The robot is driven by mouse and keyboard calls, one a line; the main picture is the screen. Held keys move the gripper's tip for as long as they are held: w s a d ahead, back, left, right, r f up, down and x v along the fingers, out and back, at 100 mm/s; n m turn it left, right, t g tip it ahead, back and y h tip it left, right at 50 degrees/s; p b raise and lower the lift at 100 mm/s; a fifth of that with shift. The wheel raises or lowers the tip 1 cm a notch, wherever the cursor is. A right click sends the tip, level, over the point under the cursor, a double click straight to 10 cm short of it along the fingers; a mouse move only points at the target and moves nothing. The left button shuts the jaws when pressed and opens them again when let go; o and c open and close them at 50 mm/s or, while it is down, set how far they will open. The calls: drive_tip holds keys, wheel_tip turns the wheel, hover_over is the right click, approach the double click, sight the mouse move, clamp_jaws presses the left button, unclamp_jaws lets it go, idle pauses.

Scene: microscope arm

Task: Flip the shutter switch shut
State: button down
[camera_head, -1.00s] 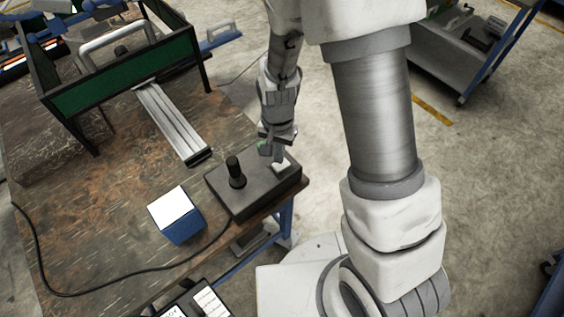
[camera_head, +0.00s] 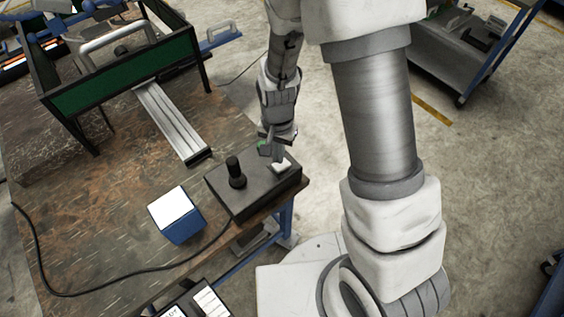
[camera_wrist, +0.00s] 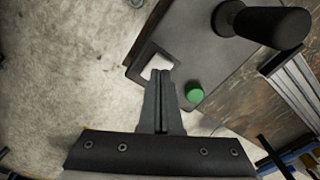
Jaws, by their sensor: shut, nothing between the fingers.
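A dark control box (camera_head: 250,194) sits at the right edge of the wooden table. It carries a black joystick (camera_head: 235,172), which also shows at the top of the wrist view (camera_wrist: 262,24). A white switch (camera_head: 283,167) is at the box's far right end; in the wrist view the switch (camera_wrist: 156,66) is partly hidden behind my fingertips. A green button (camera_wrist: 194,93) is beside it. My gripper (camera_head: 275,160) is shut and empty, its tips right over or against the switch; I cannot tell whether they touch.
A blue box with a white top (camera_head: 176,214) stands left of the control box. A metal rail (camera_head: 172,120) leads to a green-panelled black frame (camera_head: 115,78). A black cable (camera_head: 120,282) crosses the table (camera_head: 90,200). A grey cart (camera_head: 455,50) stands at the upper right.

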drive_tip(key=shift+f+b, duration=1.05)
drive_tip(key=shift+f, duration=0.2)
idle(0.6)
drive_tip(key=shift+r+p, duration=2.7)
drive_tip(key=shift+r, duration=0.85)
wheel_tip(320, 180, up, 18)
drive_tip(key=f+n+t, duration=0.1)
drive_tip(key=n+t, duration=0.1)
drive_tip(key=t, duration=0.1)
hover_over(279, 166)
drive_tip(key=s+d, duration=0.2)
drive_tip(key=d, duration=0.3)
drive_tip(key=s+d+r+n+t, duration=0.2)
drive_tip(key=s+d+r, duration=0.3)
drive_tip(key=s+r, duration=0.5)
drive_tip(key=shift+s+d+r+n+t, duration=0.2)
drive_tip(key=shift+d+r+n+t, duration=0.1)
drive_tip(key=shift+r+n, duration=0.3)
